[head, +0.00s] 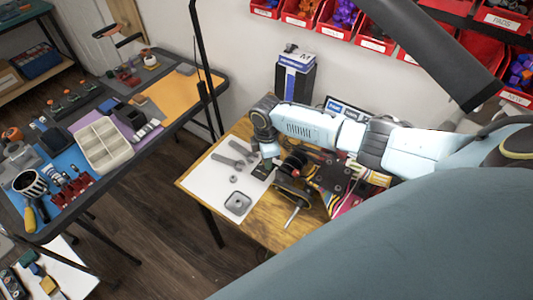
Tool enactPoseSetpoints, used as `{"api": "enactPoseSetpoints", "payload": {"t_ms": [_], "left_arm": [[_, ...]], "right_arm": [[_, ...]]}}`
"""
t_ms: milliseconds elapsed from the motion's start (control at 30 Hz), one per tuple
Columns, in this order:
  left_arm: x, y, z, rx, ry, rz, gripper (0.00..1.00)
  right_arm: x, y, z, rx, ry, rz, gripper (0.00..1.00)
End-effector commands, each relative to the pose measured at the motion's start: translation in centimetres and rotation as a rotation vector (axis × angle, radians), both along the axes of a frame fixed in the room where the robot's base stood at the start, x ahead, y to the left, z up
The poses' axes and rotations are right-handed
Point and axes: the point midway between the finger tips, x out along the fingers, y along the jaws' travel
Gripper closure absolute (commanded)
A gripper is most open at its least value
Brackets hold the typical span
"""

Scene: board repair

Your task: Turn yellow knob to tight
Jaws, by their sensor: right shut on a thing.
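My right arm comes in from the right, over the wooden workbench (262,230). Its wrist bends down at the left end, and my right gripper (268,160) points down beside a dark part at the edge of the white mat. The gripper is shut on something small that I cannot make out. A board assembly (330,175) with dark round parts, red pieces and wires sits just right of the gripper, partly behind my arm. I cannot pick out the yellow knob for certain; my arm and the clutter hide much of that area. My left gripper is not in view.
A white mat (208,178) holds grey tools and a square grey dish (238,203). A black and blue box (295,75) stands behind the bench. Red bins (345,43) line the wall. A crowded dark table with a beige tray (103,145) stands left, with bare floor between.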

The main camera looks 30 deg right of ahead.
Motion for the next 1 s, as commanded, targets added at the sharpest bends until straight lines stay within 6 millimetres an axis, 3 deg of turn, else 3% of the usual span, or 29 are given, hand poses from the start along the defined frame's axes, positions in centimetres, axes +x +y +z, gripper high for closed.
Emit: {"api": "enactPoseSetpoints", "payload": {"t_ms": [400, 900, 933, 1000], "left_arm": [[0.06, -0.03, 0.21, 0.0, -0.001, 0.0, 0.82], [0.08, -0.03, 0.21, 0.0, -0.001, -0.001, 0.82], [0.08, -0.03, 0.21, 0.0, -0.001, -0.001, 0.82], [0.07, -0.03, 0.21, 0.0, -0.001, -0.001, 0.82]], "right_arm": [[0.13, 0.03, 0.12, 0.002, -0.004, 0.161, 0.98], [0.14, 0.06, 0.12, 0.002, -0.004, 0.176, 0.98], [0.14, 0.06, 0.12, 0.003, -0.004, 0.176, 0.72], [0.12, 0.06, 0.11, 0.002, -0.004, 0.176, 0.62]]}}
